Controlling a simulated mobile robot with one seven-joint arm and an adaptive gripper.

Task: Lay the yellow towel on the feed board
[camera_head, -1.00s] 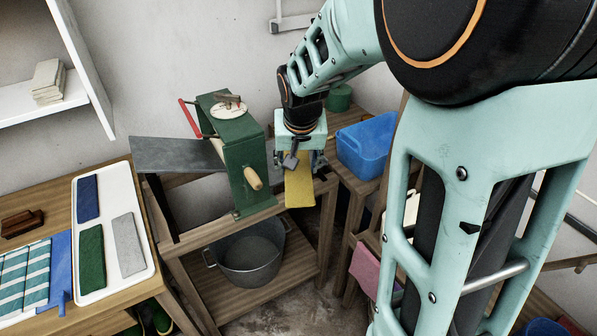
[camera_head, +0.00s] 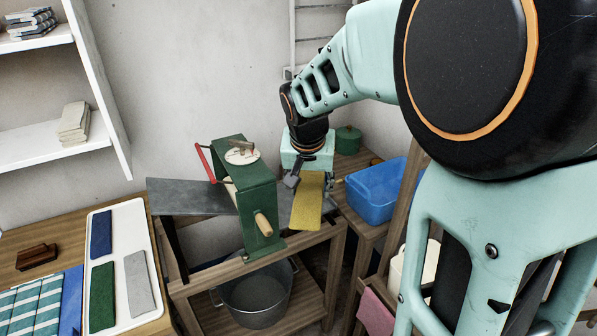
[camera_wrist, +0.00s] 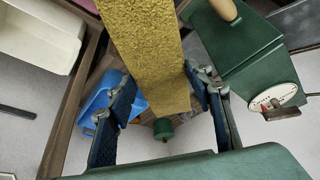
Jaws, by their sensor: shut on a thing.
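The yellow towel (camera_head: 308,201) is a flat strip held by my gripper (camera_head: 303,178), just right of the green mangle (camera_head: 257,200). In the wrist view the towel (camera_wrist: 152,50) runs out between the two fingers of my gripper (camera_wrist: 163,98), which are shut on it. Its free end points down toward the front in the head view. A grey board (camera_head: 190,197) sticks out level on the left side of the mangle. A smaller grey part shows on the mangle's right, partly behind the towel. I cannot tell whether the towel touches it.
The mangle has a red crank (camera_head: 205,162) and wooden handle (camera_head: 263,224). A metal tub (camera_head: 256,303) stands on the shelf below. A blue basin (camera_head: 376,191) and green pot (camera_head: 348,140) are at right. A white tray (camera_head: 123,215) with folded cloths lies left.

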